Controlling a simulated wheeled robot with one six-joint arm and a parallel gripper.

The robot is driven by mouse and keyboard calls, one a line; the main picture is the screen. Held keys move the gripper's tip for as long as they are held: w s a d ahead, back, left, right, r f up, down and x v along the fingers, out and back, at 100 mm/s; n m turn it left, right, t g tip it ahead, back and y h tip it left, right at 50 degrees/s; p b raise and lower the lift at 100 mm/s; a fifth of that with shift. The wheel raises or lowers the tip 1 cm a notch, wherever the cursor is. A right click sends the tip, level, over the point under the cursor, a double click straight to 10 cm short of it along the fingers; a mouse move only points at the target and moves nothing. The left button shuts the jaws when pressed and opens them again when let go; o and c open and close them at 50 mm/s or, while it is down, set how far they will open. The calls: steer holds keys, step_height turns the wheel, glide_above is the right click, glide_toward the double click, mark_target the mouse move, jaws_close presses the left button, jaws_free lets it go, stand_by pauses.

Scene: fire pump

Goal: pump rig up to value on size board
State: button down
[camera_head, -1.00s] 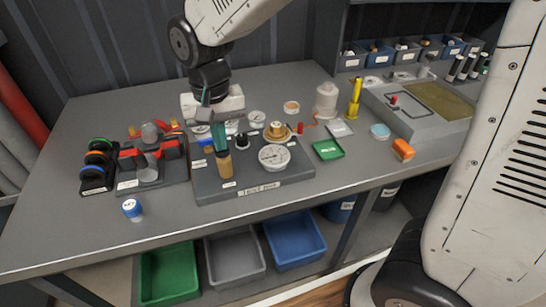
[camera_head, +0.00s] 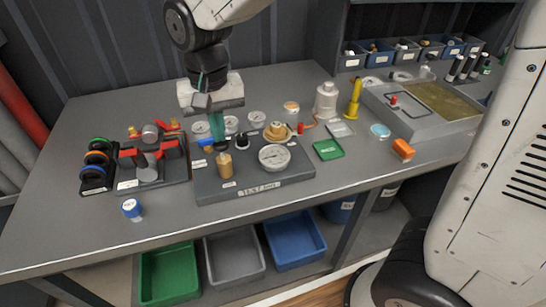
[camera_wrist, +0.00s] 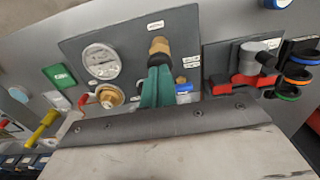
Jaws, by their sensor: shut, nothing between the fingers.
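The pump rig (camera_head: 252,182) is a grey slab on the bench with a white round gauge (camera_head: 272,157), a brass fitting and a tan-brass upright handle (camera_head: 224,165). The gauge also shows in the wrist view (camera_wrist: 101,61); its reading is too small to tell. My gripper (camera_head: 217,138) has teal fingers, shut and empty, over the rig just behind the handle. In the wrist view the fingertips (camera_wrist: 158,62) point at the brass top of the handle (camera_wrist: 159,46); whether they touch it I cannot tell. I cannot pick out the size board or its value for sure.
Left of the rig stand a red-handled valve block (camera_head: 150,160) and a rack of coloured rings (camera_head: 95,170). A blue-white cap (camera_head: 131,208) stands in front. The front bench strip is mostly clear.

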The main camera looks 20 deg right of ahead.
steer(key=shift+f, duration=1.45)
steer(key=shift+r, duration=1.55)
steer(key=shift+f, duration=0.1)
